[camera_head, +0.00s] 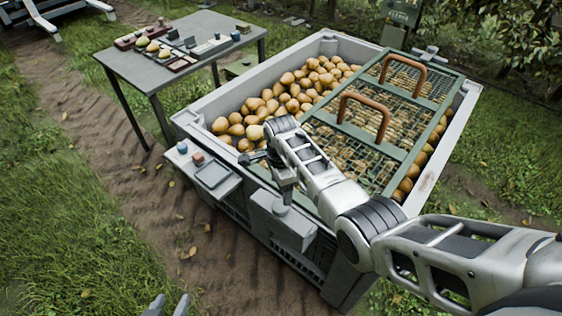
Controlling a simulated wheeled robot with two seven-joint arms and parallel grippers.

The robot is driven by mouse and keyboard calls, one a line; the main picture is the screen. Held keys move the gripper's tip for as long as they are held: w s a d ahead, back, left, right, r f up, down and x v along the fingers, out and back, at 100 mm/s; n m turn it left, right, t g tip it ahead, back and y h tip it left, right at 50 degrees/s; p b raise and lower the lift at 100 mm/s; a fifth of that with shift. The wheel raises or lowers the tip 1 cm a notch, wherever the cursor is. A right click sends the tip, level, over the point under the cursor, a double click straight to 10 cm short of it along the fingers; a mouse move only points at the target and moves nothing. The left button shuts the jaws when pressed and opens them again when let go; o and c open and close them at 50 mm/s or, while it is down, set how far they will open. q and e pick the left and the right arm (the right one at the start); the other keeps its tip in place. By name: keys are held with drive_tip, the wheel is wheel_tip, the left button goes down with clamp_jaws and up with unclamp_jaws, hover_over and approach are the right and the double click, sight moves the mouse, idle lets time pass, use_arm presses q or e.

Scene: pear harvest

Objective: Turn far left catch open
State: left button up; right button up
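A large grey bin (222,97) of pears stands in the middle. A green-framed mesh lid (395,152) with two brown handles lies over its right part. A small grey fitting (430,53), which may be a catch, sits at the far edge beside the lid. I cannot tell its position. My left gripper (169,305) shows only two fingertips at the bottom edge, apart with nothing between them. My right arm reaches in from the right over the bin's near wall.
A grey tray (215,178) with small items is on the bin's near left side. A table (150,68) with pears and small objects stands at the back left. Bare soil (120,170) and grass surround the bin. Foliage is at the back right.

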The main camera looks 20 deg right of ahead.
wheel_tip(320, 180, up, 7)
idle(0.3)
drive_tip(key=shift+f, duration=0.15)
